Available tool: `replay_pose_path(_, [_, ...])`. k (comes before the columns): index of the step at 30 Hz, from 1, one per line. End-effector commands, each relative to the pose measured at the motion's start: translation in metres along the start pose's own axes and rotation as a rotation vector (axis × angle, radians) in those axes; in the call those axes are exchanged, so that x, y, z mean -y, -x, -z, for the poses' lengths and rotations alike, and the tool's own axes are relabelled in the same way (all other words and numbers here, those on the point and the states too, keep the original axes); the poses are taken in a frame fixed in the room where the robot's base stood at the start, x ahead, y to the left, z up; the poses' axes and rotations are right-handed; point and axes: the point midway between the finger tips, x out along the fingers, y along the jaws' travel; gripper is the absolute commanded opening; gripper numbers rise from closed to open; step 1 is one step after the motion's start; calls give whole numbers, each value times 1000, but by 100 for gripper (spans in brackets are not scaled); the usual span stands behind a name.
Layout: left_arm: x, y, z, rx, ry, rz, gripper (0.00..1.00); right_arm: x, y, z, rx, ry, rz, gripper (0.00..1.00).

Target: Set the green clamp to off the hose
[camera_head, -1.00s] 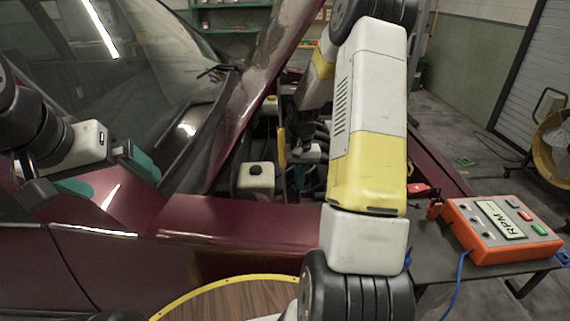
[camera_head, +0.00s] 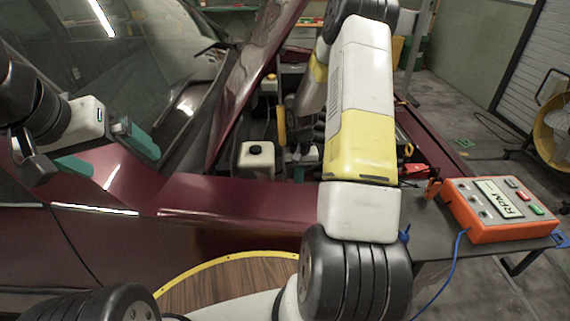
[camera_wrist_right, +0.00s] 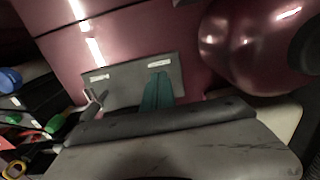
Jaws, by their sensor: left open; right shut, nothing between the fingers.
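In the right wrist view, a bright green piece (camera_wrist_right: 55,123) and a smaller green piece (camera_wrist_right: 14,118) show at the left among dark engine parts. I cannot tell whether either is the green clamp, and no hose shows clearly. My right gripper (camera_wrist_right: 157,90) is shut and empty, its teal fingers together, to the right of these pieces and apart from them in the picture. In the head view my right arm hides much of the engine bay. My left gripper (camera_head: 107,156) is open and empty in front of the dark red car's side.
The raised bonnet (camera_head: 243,92) stands left of the engine bay. A white reservoir with a black cap (camera_head: 256,158) is inside. An orange RPM box (camera_head: 500,208) with a blue cable sits on a grey table at right, beside a red clip (camera_head: 420,171). A round wooden top (camera_head: 225,285) is in front.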

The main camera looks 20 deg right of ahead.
Motion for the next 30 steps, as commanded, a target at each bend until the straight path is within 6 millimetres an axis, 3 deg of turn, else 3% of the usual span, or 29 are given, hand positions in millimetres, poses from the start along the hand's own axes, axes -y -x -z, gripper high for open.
replay_pose_path(6, [0, 0, 0, 0, 0, 0, 100, 1, -28, -1, 2, 2, 0, 0])
replay_pose_path(17, [0, 0, 0, 0, 0, 0, 100, 0, -27, -1, 3, 1, -1, 0])
replay_pose_path(23, [0, 0, 0, 0, 0, 0, 100, 6, 1, 3, -4, 2, 0, 0])
replay_pose_path(30, [0, 0, 0, 0, 0, 0, 100, 8, 58, 5, -7, 3, 0, 0])
